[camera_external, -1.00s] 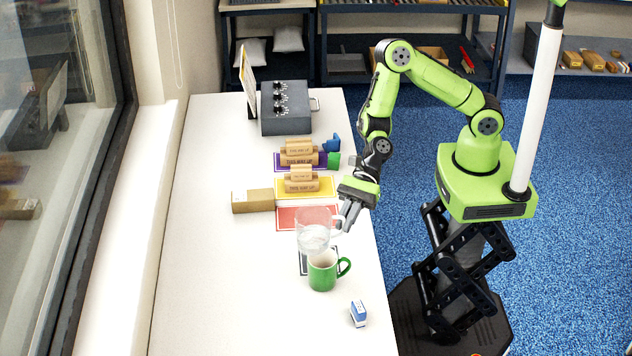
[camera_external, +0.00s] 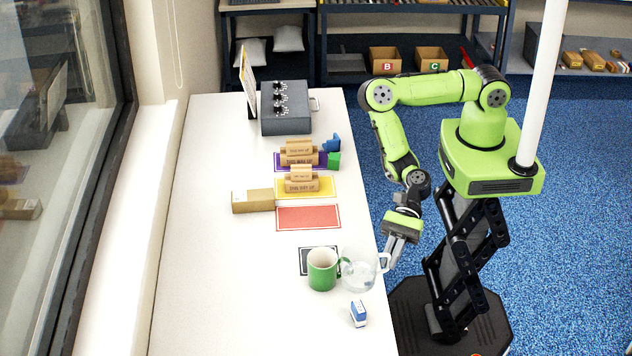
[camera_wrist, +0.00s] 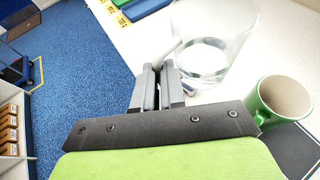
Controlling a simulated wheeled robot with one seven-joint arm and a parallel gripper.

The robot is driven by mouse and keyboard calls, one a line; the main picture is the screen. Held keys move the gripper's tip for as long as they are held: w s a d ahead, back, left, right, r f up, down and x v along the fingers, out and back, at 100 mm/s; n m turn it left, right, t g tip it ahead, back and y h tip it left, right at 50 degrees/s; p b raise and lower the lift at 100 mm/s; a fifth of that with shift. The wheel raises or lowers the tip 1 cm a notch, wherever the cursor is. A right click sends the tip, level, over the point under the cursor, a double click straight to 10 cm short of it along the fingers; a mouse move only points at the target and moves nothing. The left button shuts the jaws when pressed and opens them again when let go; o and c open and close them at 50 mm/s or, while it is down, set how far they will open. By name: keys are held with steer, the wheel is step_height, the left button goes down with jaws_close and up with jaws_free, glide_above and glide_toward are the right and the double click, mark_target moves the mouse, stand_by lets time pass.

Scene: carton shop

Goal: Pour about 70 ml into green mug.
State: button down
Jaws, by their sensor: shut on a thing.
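The green mug (camera_external: 321,270) stands upright on the white table, with a pale, empty-looking inside. It also shows at the right of the wrist view (camera_wrist: 279,103). My gripper (camera_external: 388,258) is shut on the handle of a clear glass jug (camera_external: 358,272), just right of the mug. In the wrist view my gripper (camera_wrist: 160,78) reaches the clear jug (camera_wrist: 212,40), which has a little clear liquid in its bottom. The jug looks close to upright. I cannot tell whether it touches the table or the mug.
A blue and white small block (camera_external: 358,313) lies in front of the jug. A black-bordered card (camera_external: 306,262) lies behind the mug. A red mat (camera_external: 308,218), a yellow mat with wooden blocks (camera_external: 330,184) and a cardboard box (camera_external: 253,201) are farther back. The table's left side is clear.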

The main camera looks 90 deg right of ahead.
step_height(320, 180, down, 3)
steer(key=shift+r, duration=0.1)
stand_by(0.3)
